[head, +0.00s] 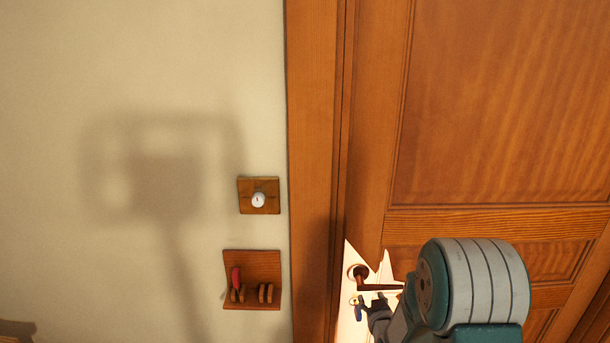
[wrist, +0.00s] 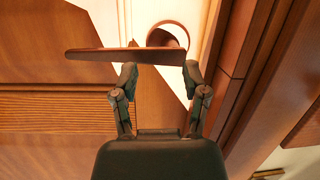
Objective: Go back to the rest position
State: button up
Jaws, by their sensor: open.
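My gripper (head: 376,302) is open and empty near the door handle, at the lower middle of the head view. In the wrist view its two fingers (wrist: 160,74) stand apart, with their tips close to the brown lever handle (wrist: 112,54). The handle also shows in the head view (head: 380,287), just above the fingers, on a pale jagged-edged plate (head: 346,325). I cannot tell whether a fingertip touches the lever. The wooden door (head: 500,110) fills the right side, and my arm hides part of its lower panels.
A small wooden plate with a white round knob (head: 258,200) is on the pale wall. Below it is a wooden panel (head: 268,300) with a red-tipped lever (head: 236,278). The wooden door frame (head: 312,120) stands between wall and door.

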jog(key=s+r+m+g+h, duration=0.1)
jog(key=s+r+g, duration=0.4)
jog(key=s+r, duration=0.85)
jog(key=s+a+r+g, duration=0.1)
jog(key=s+r+g, duration=0.1)
jog(key=s, duration=0.8)
jog(key=s+a+r+g, duration=0.1)
jog(key=s+r, duration=0.3)
jog(key=s, duration=0.6)
jog(key=shift+s+r+m+g, duration=0.25)
jog(key=shift+m+g, duration=0.15)
jog(key=shift+g, duration=0.3)
